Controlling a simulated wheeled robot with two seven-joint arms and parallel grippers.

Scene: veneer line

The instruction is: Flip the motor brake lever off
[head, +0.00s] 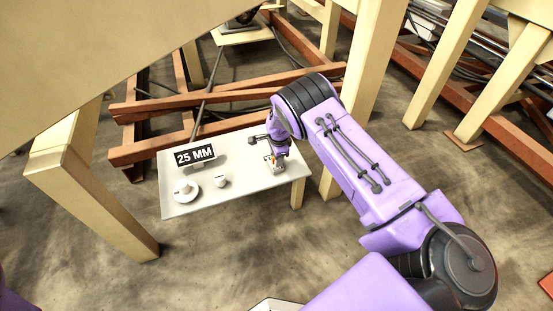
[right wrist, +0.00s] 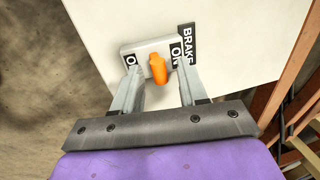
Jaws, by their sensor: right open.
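The brake switch is a small grey block (right wrist: 138,52) with an orange lever (right wrist: 158,68), on the white table. In the right wrist view a dark BRAKE sign (right wrist: 187,42) stands beside it. An ON label shows to the right of the lever, and a partly covered label starting with O shows to the left. My right gripper (right wrist: 161,75) is open, with one finger on each side of the lever and gaps visible. Whether a finger touches the block cannot be told. In the head view the right gripper (head: 277,155) is over the table's right end. My left gripper is not in view.
The white table (head: 235,190) also holds a 25 MM sign (head: 195,155), a white cup on a saucer (head: 185,189) and a small white cup (head: 221,181), left of the gripper. Cream posts (head: 95,200) and brown beams (head: 150,105) stand around the table.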

